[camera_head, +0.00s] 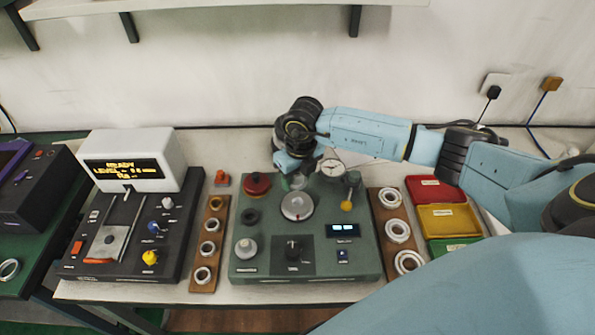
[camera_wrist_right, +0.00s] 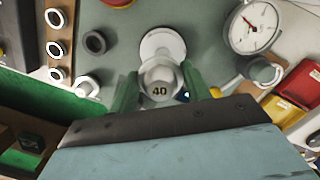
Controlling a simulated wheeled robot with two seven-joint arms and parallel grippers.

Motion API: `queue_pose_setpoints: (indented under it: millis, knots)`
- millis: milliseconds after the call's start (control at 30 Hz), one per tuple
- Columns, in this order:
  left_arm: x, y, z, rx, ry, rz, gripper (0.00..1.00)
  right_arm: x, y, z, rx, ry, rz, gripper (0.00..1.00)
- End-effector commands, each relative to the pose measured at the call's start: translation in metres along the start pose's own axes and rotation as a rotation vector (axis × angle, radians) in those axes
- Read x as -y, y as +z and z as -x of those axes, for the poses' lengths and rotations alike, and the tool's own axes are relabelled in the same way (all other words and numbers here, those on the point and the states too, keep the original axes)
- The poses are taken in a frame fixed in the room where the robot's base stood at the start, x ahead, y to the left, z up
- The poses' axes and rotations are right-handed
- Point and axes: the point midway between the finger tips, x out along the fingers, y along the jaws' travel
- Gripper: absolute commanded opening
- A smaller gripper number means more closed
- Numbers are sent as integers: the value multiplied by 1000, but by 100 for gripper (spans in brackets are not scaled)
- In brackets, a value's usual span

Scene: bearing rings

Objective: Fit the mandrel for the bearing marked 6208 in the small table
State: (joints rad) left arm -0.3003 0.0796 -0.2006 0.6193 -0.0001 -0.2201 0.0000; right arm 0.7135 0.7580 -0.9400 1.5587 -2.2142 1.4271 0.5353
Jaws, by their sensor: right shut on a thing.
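My right gripper (camera_head: 295,181) is over the back half of the green instrument (camera_head: 270,268). In the right wrist view its green fingers (camera_wrist_right: 160,92) are shut on a pale metal mandrel (camera_wrist_right: 160,76) marked 40. A round pale metal plate (camera_head: 297,206), apparently the small table, sits in the middle of the instrument; a round pale disc (camera_wrist_right: 162,42) shows just beyond the mandrel. I cannot tell whether the mandrel touches it. Bearing rings lie on the right wooden board (camera_head: 380,193) and left wooden board (camera_head: 197,284); no 6208 mark is readable. My left gripper is out of view.
A dial gauge (camera_head: 331,167) stands close to the right of my gripper. A red knob (camera_head: 257,185), a dark ring (camera_head: 250,215) and a pale stepped part (camera_head: 246,249) are on the left. Red (camera_head: 432,187) and yellow (camera_head: 450,220) trays are at right, a black device (camera_head: 165,210) at left.

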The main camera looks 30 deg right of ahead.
Motion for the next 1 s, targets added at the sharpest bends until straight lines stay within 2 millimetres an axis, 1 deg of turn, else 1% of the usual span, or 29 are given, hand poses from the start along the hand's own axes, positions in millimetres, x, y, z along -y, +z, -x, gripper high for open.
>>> queue_pose_setpoints:
  millis: [100,267,700,833,1000]
  knots:
    - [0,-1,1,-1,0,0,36,2,0,-2,2,-6,-52,12]
    - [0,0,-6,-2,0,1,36,3,-1,-11,2,-7,-61,12]
    - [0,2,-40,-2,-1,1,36,2,-7,-55,1,-5,-58,12]
    - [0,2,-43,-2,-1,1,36,2,-7,-60,1,-5,-58,12]
    - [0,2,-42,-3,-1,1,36,2,-7,-58,1,-6,-58,12]
